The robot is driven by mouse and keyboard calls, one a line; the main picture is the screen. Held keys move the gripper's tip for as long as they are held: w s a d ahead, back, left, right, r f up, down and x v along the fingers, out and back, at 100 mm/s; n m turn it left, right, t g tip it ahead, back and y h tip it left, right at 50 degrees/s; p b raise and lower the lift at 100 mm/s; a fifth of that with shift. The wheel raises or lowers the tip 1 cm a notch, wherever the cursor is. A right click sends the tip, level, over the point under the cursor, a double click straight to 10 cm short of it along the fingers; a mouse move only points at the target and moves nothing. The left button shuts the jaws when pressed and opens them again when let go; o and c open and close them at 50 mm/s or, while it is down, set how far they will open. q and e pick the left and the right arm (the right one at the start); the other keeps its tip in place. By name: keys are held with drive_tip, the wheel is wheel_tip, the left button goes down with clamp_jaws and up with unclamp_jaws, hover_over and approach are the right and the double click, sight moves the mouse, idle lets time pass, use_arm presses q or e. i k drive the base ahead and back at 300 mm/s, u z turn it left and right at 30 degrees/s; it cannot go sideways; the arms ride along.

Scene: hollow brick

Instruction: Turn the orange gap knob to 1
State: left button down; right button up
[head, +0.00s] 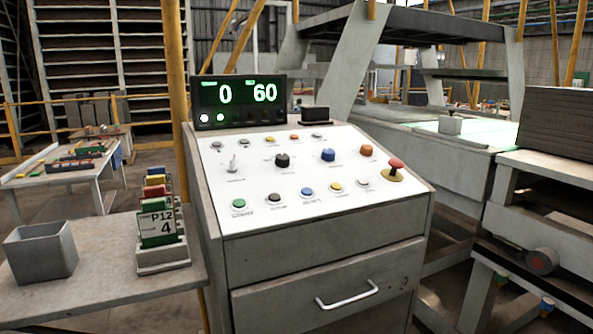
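The orange knob (366,151) sits at the right end of the middle row on the white sloped panel (300,215) of the console. Its pointer and the marks around it are too small to read. A blue knob (328,155) and a black knob (282,160) are to its left in the same row. A red mushroom button (396,165) on a yellow base stands just to its lower right. Neither of my grippers shows in the head view, and nothing touches the orange knob.
A display (238,100) behind the panel reads 0 and 60. A toggle lever (233,163) and coloured buttons, such as a green one (239,204), share the panel. A side table (95,286) at left bears a grey bin (41,252) and a card rack (162,256).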

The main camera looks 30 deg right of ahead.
sight(366, 149)
drive_tip(key=z, duration=1)
drive_tip(key=k, duration=0.5)
drive_tip(key=z, duration=0.35)
drive_tip(key=i, duration=1.1)
drive_tip(key=u, duration=0.3)
